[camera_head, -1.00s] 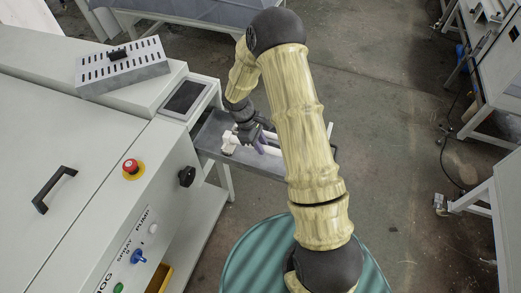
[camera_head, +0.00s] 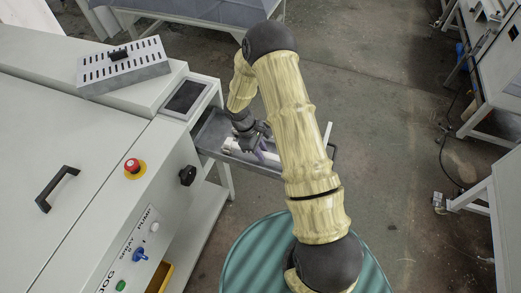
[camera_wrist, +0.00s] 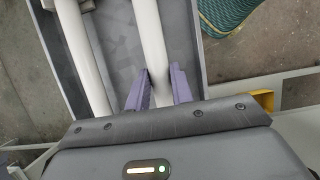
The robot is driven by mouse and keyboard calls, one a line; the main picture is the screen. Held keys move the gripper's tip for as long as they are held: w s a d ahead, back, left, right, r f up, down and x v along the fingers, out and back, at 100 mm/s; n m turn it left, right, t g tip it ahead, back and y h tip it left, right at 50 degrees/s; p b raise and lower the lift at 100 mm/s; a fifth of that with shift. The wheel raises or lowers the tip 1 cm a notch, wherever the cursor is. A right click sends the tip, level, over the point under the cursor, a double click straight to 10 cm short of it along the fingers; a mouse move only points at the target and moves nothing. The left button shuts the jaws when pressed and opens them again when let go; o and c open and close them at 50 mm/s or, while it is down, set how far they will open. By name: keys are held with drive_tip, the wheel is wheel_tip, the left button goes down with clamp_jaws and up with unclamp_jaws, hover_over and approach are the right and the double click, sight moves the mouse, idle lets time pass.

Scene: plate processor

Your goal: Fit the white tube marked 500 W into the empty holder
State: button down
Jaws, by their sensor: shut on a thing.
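My gripper (camera_wrist: 158,85) is shut on a white tube (camera_wrist: 150,38), with one purple finger on each side of it. The tube runs away from the fingers toward the top of the wrist view. No 500 W marking can be read on it. A second white tube (camera_wrist: 83,58) lies to its left, apart from the fingers. In the head view my gripper (camera_head: 262,153) is over the grey tray (camera_head: 211,133), and white tube parts show beside it, partly hidden by the arm. I cannot make out the empty holder in either view.
The grey tray's side wall (camera_wrist: 194,45) runs close to the right of the held tube. The white machine (camera_head: 80,185) with its red button (camera_head: 133,167) and black knob (camera_head: 187,176) stands left of the tray. A slotted grey box (camera_head: 124,68) sits on top.

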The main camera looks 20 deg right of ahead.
drive_tip(key=shift+f, duration=0.3)
drive_tip(key=c, duration=1.2)
unclamp_jaws()
drive_tip(key=shift+r, duration=0.3)
drive_tip(key=b+v, duration=0.3)
drive_tip(key=v, duration=0.9)
drive_tip(key=shift+r, duration=0.1)
